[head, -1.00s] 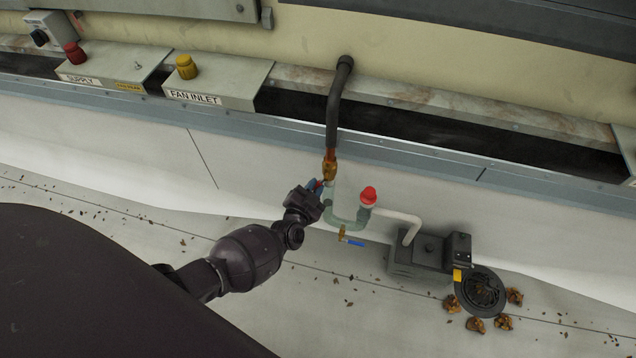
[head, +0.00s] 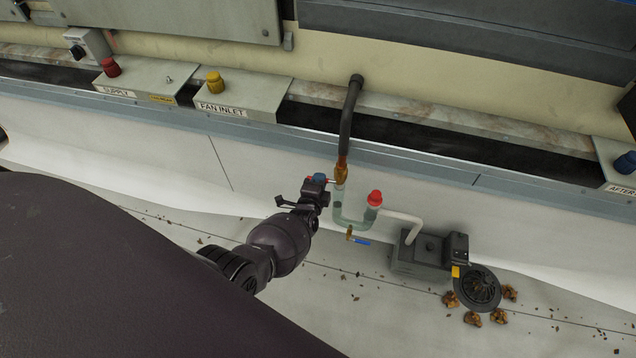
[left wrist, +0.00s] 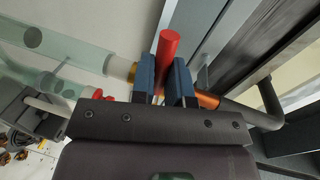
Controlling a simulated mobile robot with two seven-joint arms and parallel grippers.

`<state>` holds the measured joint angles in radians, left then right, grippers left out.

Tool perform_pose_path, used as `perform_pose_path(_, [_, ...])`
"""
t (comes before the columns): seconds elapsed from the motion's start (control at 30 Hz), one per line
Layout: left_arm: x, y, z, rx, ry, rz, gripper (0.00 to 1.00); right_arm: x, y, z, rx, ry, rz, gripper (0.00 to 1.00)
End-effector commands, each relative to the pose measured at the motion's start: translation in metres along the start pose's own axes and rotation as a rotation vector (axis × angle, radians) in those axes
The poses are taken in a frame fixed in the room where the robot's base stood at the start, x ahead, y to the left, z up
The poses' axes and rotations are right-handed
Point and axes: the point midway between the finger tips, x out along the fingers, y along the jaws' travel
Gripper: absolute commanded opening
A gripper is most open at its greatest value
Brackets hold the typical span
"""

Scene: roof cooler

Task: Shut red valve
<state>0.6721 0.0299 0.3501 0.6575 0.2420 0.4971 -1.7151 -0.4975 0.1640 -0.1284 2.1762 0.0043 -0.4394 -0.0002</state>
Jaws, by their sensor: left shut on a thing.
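The red valve handle (left wrist: 168,48) is a red bar between the blue fingers of my left gripper (left wrist: 166,80) in the left wrist view. In the head view, my left gripper (head: 319,179) is shut on it, just left of the copper-coloured valve fitting (head: 341,172). Only a small red part shows there. The handle sticks out sideways from the pipe, as far as I can tell. The fitting joins the dark pipe (head: 350,112) above to the clear U-shaped trap (head: 355,222) below. My right gripper is not in view.
A red cap (head: 375,197) tops the trap's right side, and a blue-handled drain valve (head: 361,241) hangs under it. A grey pump box (head: 425,253) and a round drain grate (head: 478,288) with leaf clumps are at right. The ledge (head: 240,125) runs behind.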

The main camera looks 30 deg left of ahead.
Motion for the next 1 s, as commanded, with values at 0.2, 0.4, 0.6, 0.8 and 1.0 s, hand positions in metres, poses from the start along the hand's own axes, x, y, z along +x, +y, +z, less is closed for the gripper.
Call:
perform_pose_path(0.2, [-0.0005,-0.0065,-0.0011,0.088,-0.018,-0.002,0.00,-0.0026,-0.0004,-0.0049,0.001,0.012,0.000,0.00])
perform_pose_path(0.4, [-0.0010,-0.0073,-0.0007,0.124,-0.025,0.000,0.00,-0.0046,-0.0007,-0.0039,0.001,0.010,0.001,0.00])
perform_pose_path(0.6, [-0.0011,-0.0073,-0.0004,0.132,-0.026,0.000,0.00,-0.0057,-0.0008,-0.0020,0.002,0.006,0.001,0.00])
perform_pose_path(0.8, [-0.0010,-0.0075,-0.0004,0.133,-0.026,-0.001,0.00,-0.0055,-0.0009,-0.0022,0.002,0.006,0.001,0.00])
perform_pose_path(1.0, [-0.0009,-0.0077,-0.0005,0.131,-0.026,-0.001,0.41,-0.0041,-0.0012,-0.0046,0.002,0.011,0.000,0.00])
